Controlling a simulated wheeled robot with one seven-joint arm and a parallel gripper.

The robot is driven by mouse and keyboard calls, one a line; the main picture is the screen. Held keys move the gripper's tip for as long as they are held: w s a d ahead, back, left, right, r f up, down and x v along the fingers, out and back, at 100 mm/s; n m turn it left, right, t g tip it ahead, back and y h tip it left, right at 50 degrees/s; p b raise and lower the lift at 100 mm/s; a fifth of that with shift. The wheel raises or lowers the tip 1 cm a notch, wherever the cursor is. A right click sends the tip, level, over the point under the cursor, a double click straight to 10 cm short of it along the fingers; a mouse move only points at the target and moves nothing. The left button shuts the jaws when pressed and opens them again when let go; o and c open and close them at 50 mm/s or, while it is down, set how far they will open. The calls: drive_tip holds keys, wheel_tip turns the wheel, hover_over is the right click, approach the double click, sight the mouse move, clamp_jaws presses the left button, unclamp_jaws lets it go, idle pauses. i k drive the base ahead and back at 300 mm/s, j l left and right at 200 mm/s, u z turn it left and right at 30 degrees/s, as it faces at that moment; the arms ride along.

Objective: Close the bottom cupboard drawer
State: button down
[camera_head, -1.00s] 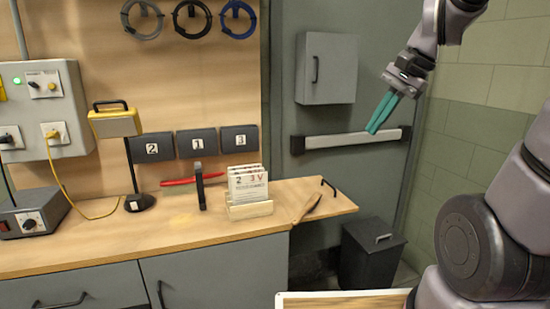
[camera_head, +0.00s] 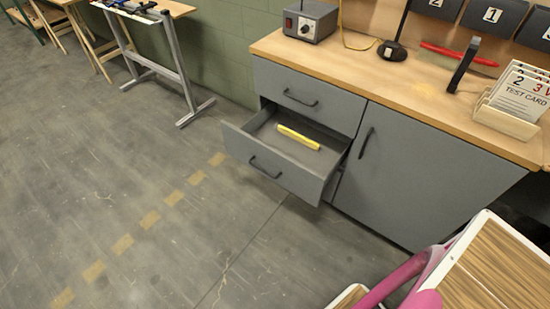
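The bottom cupboard drawer (camera_head: 272,168) is pulled well out from the grey cupboard (camera_head: 400,175), on its left side. Its front faces the lower left and carries a dark bar handle (camera_head: 264,168). A yellow bar-shaped object (camera_head: 298,138) lies inside on the drawer floor. The upper drawer (camera_head: 303,94) above it is shut flush. My gripper is not in view now.
A hinged cupboard door (camera_head: 415,170) right of the drawers is shut. The worktop (camera_head: 400,75) above holds a control box (camera_head: 310,20) and a card holder (camera_head: 505,118). Open floor (camera_head: 150,200) lies in front and left of the drawer. A metal stand (camera_head: 165,60) is farther left.

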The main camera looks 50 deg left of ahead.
sight(304, 172)
drive_tip(key=u, duration=2.3)
